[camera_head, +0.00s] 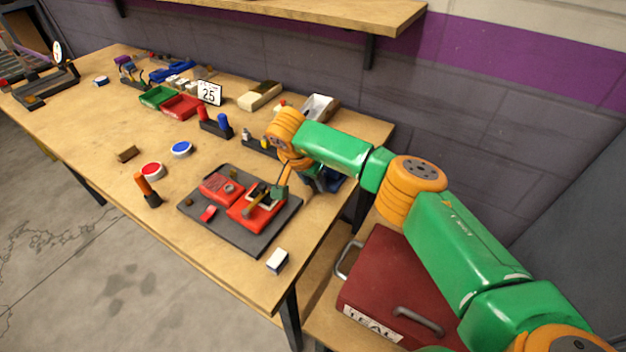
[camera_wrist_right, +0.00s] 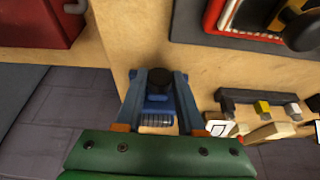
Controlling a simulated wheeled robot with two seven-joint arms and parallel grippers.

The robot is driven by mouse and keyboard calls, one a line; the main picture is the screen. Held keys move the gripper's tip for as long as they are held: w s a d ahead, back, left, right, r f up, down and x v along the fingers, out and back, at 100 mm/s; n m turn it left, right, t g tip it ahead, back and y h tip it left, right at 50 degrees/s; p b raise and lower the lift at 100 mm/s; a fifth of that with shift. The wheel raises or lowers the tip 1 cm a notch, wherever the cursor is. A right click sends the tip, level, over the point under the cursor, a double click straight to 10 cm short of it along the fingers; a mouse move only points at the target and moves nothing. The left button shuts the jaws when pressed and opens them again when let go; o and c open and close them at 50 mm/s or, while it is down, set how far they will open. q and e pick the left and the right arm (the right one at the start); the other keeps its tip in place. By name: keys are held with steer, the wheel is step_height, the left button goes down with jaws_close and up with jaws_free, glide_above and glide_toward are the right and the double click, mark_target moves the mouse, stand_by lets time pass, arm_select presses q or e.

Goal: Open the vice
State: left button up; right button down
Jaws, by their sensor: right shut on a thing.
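The blue vice (camera_wrist_right: 155,103) is at the bench edge in the right wrist view, with a black round knob (camera_wrist_right: 158,80) and a ribbed grey part below it. My right gripper (camera_wrist_right: 159,75) has its two dark fingers on either side of the knob and is shut on it. In the head view the blue vice (camera_head: 336,183) shows only partly at the right edge of the bench, and my right wrist and gripper (camera_head: 314,183) hide much of it. How far apart the vice jaws are cannot be told. My left gripper is not in view.
A dark board (camera_head: 266,240) with red parts lies left of my gripper. A tool rack (camera_head: 258,146) stands behind it. A dark red toolbox (camera_head: 385,285) sits below the bench's right edge. A white block (camera_head: 277,261) lies near the front corner. The bench's front middle is mostly clear.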

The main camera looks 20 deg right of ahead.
steer(key=shift+f+b, duration=0.2)
steer(key=shift+b, duration=0.2)
steer(key=shift+w+a+r+g+h+b, duration=0.1)
steer(key=shift+g+h+b, duration=0.2)
steer(key=shift+g+b, duration=0.2)
steer(key=shift+r, duration=0.1)
steer(key=c, duration=0.5)
jaws_free()
steer(key=shift+r, duration=0.1)
steer(key=v, duration=0.7)
